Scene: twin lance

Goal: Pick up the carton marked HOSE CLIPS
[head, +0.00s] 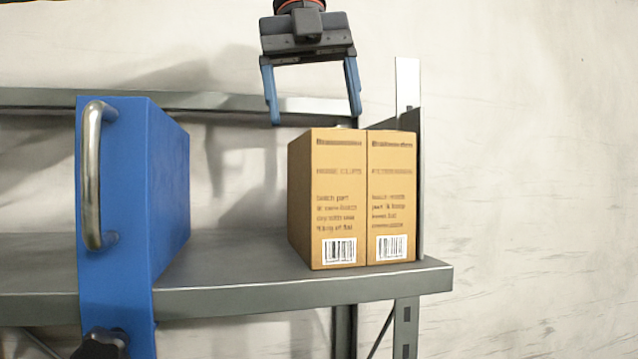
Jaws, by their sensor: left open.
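Two tan cartons stand upright side by side on a grey shelf, their printed fronts facing me. The left carton (338,200) has a blurred heading that looks like HOSE CLIPS, with a barcode low on its front. The right carton (391,200) is narrower in view, and its heading is too blurred to read. They seem to touch along one seam. My left gripper (315,117) is open and empty, pointing down, with its blue fingers just above the top of the left carton and apart from it. My right gripper is out of view.
A tall blue panel-like block (130,200) with a metal handle (93,175) stands at the left, reaching below the shelf edge. A grey upright plate (408,85) borders the cartons at the right. The shelf (235,265) is bare between block and cartons.

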